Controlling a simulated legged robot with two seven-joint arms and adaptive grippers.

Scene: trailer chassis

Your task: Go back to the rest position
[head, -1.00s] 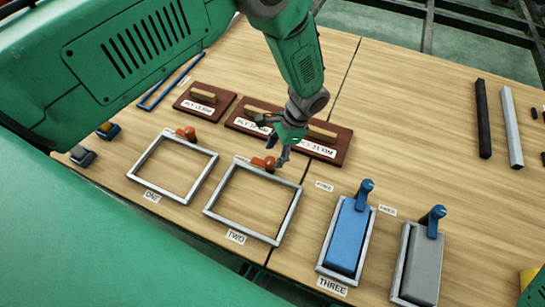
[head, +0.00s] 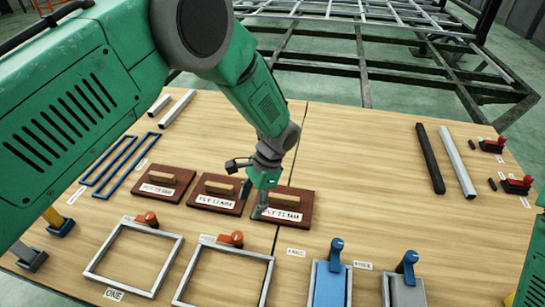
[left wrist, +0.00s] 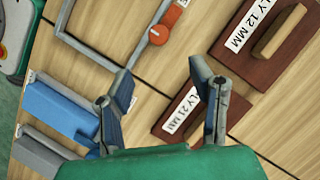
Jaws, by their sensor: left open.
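My left gripper (head: 253,201) is open and empty. In the head view it hangs over the wooden table, in front of the PLY 21 MM board (head: 291,203) and partly covering it. In the left wrist view its two fingers (left wrist: 160,95) stand wide apart with nothing between them. The PLY 21 MM board (left wrist: 185,118) shows partly behind one finger there, and the PLY 12 MM board (left wrist: 275,45) lies beyond. My right gripper is not in view; only a green piece of my body shows at the lower right of the head view.
Frames ONE (head: 133,260) and TWO (head: 224,273) lie empty, each with an orange knob. A blue block (head: 329,285) and a grey block (head: 405,290) sit in frames on the right. Black and grey bars (head: 457,160) lie farther back. A dark metal chassis (head: 385,60) stands behind the table.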

